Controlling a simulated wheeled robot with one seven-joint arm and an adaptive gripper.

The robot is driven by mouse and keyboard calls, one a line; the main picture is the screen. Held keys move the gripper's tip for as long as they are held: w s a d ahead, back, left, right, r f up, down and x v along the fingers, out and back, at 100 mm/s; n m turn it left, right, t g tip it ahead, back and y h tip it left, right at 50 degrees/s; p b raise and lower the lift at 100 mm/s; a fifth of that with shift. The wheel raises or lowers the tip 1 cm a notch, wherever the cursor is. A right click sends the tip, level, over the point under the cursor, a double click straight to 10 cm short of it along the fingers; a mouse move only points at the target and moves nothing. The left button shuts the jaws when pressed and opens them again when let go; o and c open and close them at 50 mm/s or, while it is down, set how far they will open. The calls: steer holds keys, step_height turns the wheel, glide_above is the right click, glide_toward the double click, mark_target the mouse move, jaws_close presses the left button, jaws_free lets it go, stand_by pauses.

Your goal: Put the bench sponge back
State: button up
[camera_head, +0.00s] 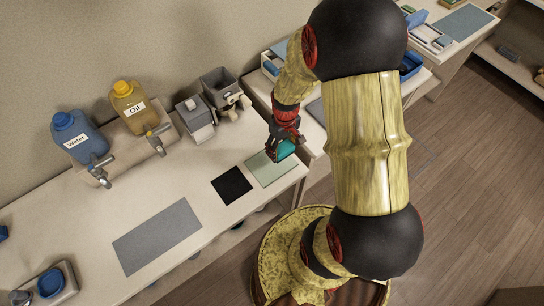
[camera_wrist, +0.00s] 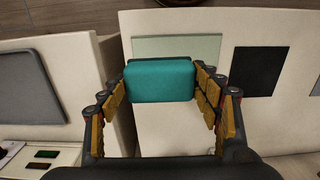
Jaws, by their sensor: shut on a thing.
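The bench sponge is a teal block (camera_wrist: 160,80) held between the two fingers of my gripper (camera_wrist: 160,88) in the wrist view. In the head view the sponge (camera_head: 281,150) hangs below my gripper (camera_head: 283,140), near the right end of the white bench. A pale green mat (camera_head: 271,168) lies on the bench just below and beside the sponge. In the wrist view the mat (camera_wrist: 178,44) shows behind the sponge, which covers part of it. The sponge appears to be above the bench; the exact gap cannot be told.
A black square mat (camera_head: 231,185) lies left of the green one, and a grey mat (camera_head: 157,236) farther left. Water (camera_head: 78,137) and oil (camera_head: 128,104) jugs and grey containers (camera_head: 220,90) stand along the back. The bench's right edge and a gap lie close to my gripper.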

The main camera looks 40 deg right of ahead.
glide_above(272, 162)
steer(key=f, duration=0.4)
steer(key=shift+s+d+f, duration=0.15)
steer(key=shift+s+d, duration=0.1)
steer(key=shift+w+a+f, duration=0.1)
steer(key=shift+w+f, duration=0.05)
steer(key=shift+f, duration=0.8)
steer(key=shift+w+a+f, duration=0.1)
steer(key=shift+f, duration=0.8)
steer(key=shift+f, duration=0.15)
steer(key=o, duration=1)
